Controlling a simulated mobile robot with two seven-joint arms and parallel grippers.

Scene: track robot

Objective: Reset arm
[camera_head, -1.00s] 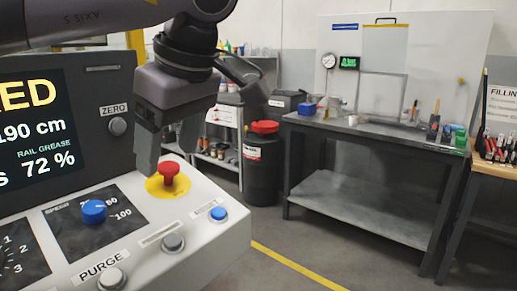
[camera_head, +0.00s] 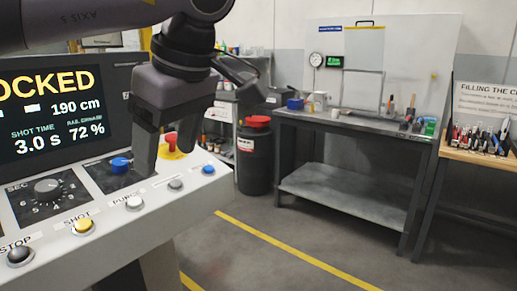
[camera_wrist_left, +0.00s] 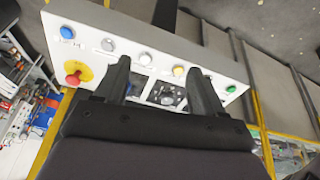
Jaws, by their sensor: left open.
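My left gripper (camera_head: 166,155) comes down from the upper left in the head view, fingers apart and empty. It hangs just in front of the panel's right part. A red mushroom button (camera_head: 171,142) on a yellow base stands behind the fingers and is partly hidden. The blue knob (camera_head: 121,165) lies left of the fingers. In the left wrist view my left gripper (camera_wrist_left: 158,68) is open over the white button panel (camera_wrist_left: 100,22). The red button (camera_wrist_left: 73,78) lies left of the fingers there, clear of them. My right gripper is in neither view.
The console's dark screen (camera_head: 45,120) reads "OCKED", 190 cm, 3.0 s, 72 %. A black drum with a red lid (camera_head: 256,160) and a workbench (camera_head: 350,185) stand behind. Open floor (camera_head: 290,235) lies to the right.

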